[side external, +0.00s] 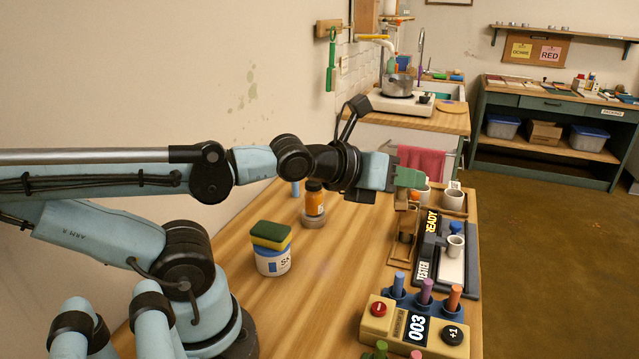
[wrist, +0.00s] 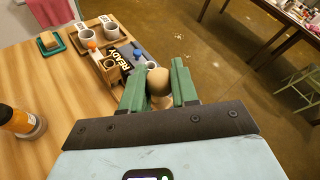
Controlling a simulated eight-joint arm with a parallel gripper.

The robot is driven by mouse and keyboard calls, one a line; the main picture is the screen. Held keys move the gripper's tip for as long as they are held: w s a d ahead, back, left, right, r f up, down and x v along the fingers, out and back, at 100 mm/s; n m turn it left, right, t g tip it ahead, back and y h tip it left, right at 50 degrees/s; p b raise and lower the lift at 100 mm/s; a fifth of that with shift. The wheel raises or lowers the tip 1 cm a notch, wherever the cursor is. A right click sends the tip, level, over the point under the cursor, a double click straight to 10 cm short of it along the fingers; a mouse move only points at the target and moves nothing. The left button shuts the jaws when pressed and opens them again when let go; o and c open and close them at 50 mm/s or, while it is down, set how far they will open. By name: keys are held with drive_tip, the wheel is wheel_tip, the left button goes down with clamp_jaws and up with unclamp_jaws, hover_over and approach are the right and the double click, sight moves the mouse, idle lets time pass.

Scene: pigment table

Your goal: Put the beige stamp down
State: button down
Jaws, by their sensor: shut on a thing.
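The beige stamp (wrist: 158,80) shows its rounded beige top between the green fingers of my gripper (wrist: 158,88) in the wrist view. My gripper is shut on it. In the side view my gripper (side external: 408,178) is held above the far part of the wooden table, near the cups and the tester. The stamp cannot be made out there, and its lower part is hidden in the wrist view.
The tester (side external: 452,262) with a READY sign stands below right of my gripper. White cups (side external: 453,199) sit in a wooden tray. A counter box (side external: 415,328), an orange bottle (side external: 314,198) and a sponge-topped tub (side external: 272,260) stand nearby. Bare tabletop (side external: 335,270) lies between them.

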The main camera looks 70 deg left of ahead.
drive_tip(key=shift+w+a+f+n+y, duration=0.1)
drive_tip(key=shift+a+f+n+y, duration=0.75)
drive_tip(key=shift+f+y, duration=0.3)
drive_tip(key=s+a+r+n+g+y, duration=0.2)
drive_tip(key=a+n+g+y, duration=0.35)
drive_tip(key=n+g, duration=0.35)
drive_tip(key=s+a+r+n+g+y, duration=0.1)
drive_tip(key=s+a+n+g+y, duration=0.1)
drive_tip(key=a+n+g+y, duration=0.55)
drive_tip(key=f+h, duration=0.1)
drive_tip(key=f, duration=0.5)
drive_tip(key=f+n, duration=0.1)
drive_tip(key=f, duration=0.6)
drive_tip(key=d+f+g+h, duration=0.1)
drive_tip(key=f, duration=0.5)
drive_tip(key=shift+w+d+f+n+h, duration=0.1)
drive_tip(key=shift+w+f+n+h, duration=0.05)
drive_tip(key=shift+f+n+h, duration=0.2)
drive_tip(key=c, duration=0.8)
unclamp_jaws()
